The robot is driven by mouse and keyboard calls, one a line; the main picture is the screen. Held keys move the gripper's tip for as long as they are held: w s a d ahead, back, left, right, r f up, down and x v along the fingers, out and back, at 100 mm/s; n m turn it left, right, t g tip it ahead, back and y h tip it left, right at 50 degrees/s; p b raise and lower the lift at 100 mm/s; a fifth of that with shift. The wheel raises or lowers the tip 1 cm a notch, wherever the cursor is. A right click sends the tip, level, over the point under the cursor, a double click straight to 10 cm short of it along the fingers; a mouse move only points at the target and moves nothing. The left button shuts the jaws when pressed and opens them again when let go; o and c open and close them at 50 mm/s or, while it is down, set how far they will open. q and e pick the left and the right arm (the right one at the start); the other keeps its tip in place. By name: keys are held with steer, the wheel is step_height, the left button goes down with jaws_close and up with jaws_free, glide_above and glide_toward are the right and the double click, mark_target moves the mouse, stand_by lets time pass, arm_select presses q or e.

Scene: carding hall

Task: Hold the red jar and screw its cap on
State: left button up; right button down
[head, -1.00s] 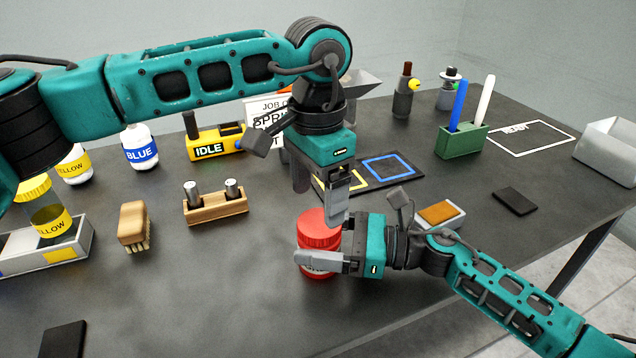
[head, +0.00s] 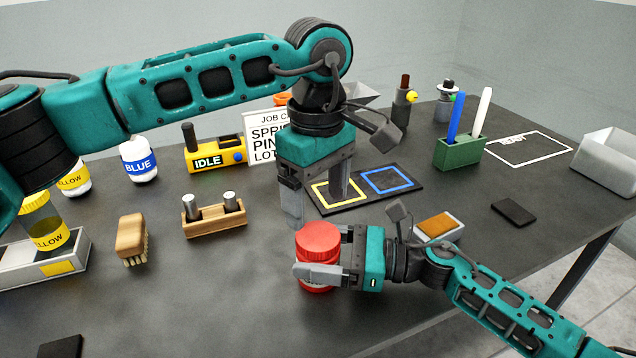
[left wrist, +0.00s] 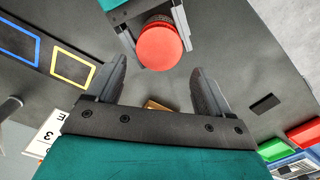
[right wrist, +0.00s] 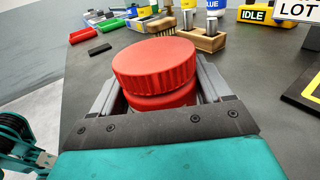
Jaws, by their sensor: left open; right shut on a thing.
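The red jar (head: 316,287) stands upright on the dark table with its ribbed red cap (head: 318,238) on top. The cap also shows in the right wrist view (right wrist: 155,68), above the jar's red body (right wrist: 166,99); I cannot tell how tightly it sits. My right gripper (head: 328,264) is shut on the jar from the right, below the cap, and one finger crosses the jar's front and hides part of it. My left gripper (head: 314,205) points down, open and empty, above and behind the cap. In the left wrist view the cap (left wrist: 159,45) lies beyond the fingertips.
A mat with yellow and blue squares (head: 364,203) lies behind the jar. A wooden block with two metal pins (head: 214,220) and a brush (head: 131,238) stand left. A sponge tray (head: 437,241) sits right, close to my right wrist. Front table is mostly clear.

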mark_target(318, 235)
arm_select(q)
steer(key=n, duration=0.6)
steer(key=shift+r, duration=0.25)
steer(key=n, duration=0.5)
steer(key=shift+r, duration=0.2)
steer(key=n, duration=0.6)
steer(key=shift+r, duration=0.2)
steer(key=n, duration=0.5)
steer(key=shift+r, duration=0.15)
steer(key=shift+f, duration=4)
steer(key=shift+c, duration=0.2)
